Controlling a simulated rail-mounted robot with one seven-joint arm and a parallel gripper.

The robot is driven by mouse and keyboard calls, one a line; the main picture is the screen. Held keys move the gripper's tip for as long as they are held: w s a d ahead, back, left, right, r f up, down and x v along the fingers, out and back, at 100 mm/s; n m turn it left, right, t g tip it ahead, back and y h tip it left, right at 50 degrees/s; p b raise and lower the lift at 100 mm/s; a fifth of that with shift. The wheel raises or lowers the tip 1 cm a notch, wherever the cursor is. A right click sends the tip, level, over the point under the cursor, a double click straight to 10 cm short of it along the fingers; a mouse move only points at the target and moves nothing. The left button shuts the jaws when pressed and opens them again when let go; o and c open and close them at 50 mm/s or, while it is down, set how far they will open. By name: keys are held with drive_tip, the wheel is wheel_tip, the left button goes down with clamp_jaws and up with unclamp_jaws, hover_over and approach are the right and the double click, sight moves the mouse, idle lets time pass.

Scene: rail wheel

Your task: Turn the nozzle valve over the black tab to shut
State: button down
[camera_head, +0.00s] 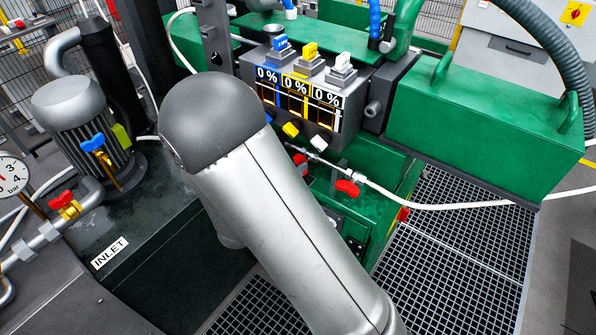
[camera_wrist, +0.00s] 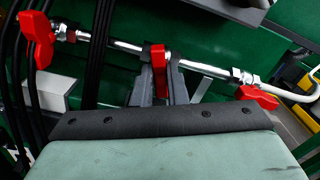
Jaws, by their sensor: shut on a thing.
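In the wrist view, a thin metal pipe carries three red valve handles. My gripper (camera_wrist: 160,84) is shut on the middle red handle (camera_wrist: 159,58), with one grey finger on each side of it. This handle points roughly along the fingers, across the pipe. Another red handle (camera_wrist: 38,38) is at the left and a third (camera_wrist: 258,97) at the right end of the pipe. In the head view my arm hides my gripper and the held handle; a red handle (camera_head: 348,187) shows to the right of the arm. I cannot make out a black tab.
A panel (camera_head: 297,94) with three "0 %" readings stands behind my arm, with blue, yellow and white levers on top. A green box (camera_head: 470,110) juts out at the right. A white hose (camera_head: 450,206) runs right above the floor grating (camera_head: 440,270). Black cables (camera_wrist: 100,40) hang near the gripper.

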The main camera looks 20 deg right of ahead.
drive_tip(key=shift+f, duration=0.1)
idle(0.3)
drive_tip(key=m+b, duration=0.4)
drive_tip(key=c, duration=1.3)
unclamp_jaws()
drive_tip(key=shift+p+v, duration=0.35)
drive_tip(key=shift+v, duration=3.15)
